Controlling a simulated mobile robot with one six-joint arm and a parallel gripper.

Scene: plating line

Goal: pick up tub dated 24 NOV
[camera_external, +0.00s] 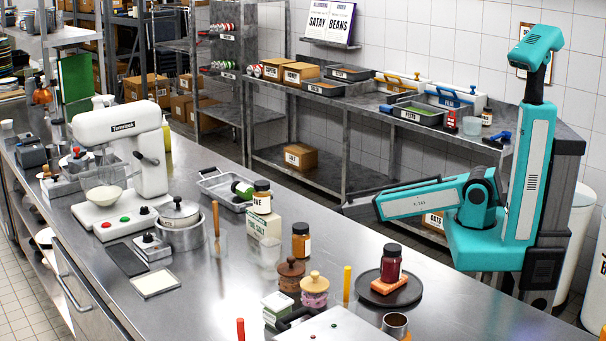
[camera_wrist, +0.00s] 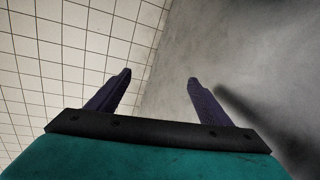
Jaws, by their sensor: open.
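My gripper (camera_wrist: 158,78) is open in the wrist view, with two dark purple fingers apart and nothing between them. In the external view my teal arm stands at the right, and its fingers are hard to make out. Shallow dark tubs stand on the back steel shelf. One is a tub with green contents (camera_external: 418,113), its label small. Two other tubs stand to its left, a front one (camera_external: 325,88) and a rear one (camera_external: 350,74). No date can be read, so I cannot tell which tub is dated 24 NOV. No tub shows in the wrist view.
The long steel counter (camera_external: 330,240) holds a white stand mixer (camera_external: 125,150), a lidded pot (camera_external: 180,222), several jars and a dark round tray (camera_external: 400,292). Cardboard boxes (camera_external: 291,72) share the back shelf. The wrist view shows cream tiles (camera_wrist: 50,60) and a bare grey surface (camera_wrist: 250,50).

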